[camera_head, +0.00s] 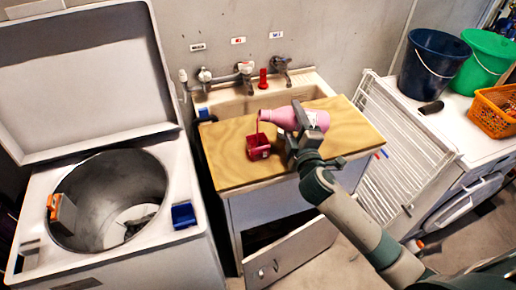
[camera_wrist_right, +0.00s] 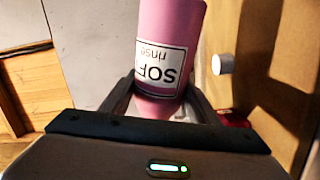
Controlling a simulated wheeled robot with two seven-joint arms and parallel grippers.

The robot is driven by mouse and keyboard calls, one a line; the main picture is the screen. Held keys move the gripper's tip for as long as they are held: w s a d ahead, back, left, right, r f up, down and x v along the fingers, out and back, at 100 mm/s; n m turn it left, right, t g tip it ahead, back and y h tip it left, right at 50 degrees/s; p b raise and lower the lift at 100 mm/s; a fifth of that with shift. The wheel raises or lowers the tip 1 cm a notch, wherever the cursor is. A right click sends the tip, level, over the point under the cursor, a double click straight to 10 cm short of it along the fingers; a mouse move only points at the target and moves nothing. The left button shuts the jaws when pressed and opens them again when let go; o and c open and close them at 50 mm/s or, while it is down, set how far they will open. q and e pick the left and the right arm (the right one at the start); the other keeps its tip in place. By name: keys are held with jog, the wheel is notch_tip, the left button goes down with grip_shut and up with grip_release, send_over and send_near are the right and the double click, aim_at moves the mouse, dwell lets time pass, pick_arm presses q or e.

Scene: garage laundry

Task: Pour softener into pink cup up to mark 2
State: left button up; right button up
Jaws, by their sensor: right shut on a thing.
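The pink softener bottle (camera_head: 283,118) lies tipped nearly level above the wooden board, its mouth toward the left. A thin dark pink stream falls from the mouth into the dark pink cup (camera_head: 258,148), which stands on the board. The liquid level against the cup's marks is too small to read. My right gripper (camera_head: 301,124) is shut around the bottle's body. In the right wrist view the bottle (camera_wrist_right: 172,40) sits between the fingers (camera_wrist_right: 160,100), with its "SOF... rinse" label showing. My left gripper is not in view.
The wooden board (camera_head: 228,165) covers the front of a sink cabinet with taps (camera_head: 245,68) behind. An open-lidded washer (camera_head: 110,200) stands left. A white drying rack (camera_head: 390,150), blue bucket (camera_head: 433,65), green bucket (camera_head: 485,58) and orange basket (camera_head: 492,110) are at right.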

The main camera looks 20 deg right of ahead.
jog(key=shift+r, duration=0.1)
jog(key=m+p, duration=0.1)
jog(key=a+p, duration=0.1)
jog(key=p, duration=0.1)
jog(key=shift+w+r+m, duration=0.2)
jog(key=shift+w+m, duration=0.05)
jog(key=shift+m, duration=0.15)
jog(key=shift+a+f+m+p, duration=0.1)
jog(key=shift+a+m+p, duration=0.1)
jog(key=shift+m+p, duration=0.55)
jog(key=shift+s+a+f+m+p, duration=0.1)
jog(key=shift+a+f+m+p, duration=0.1)
jog(key=shift+f+m+p, duration=0.25)
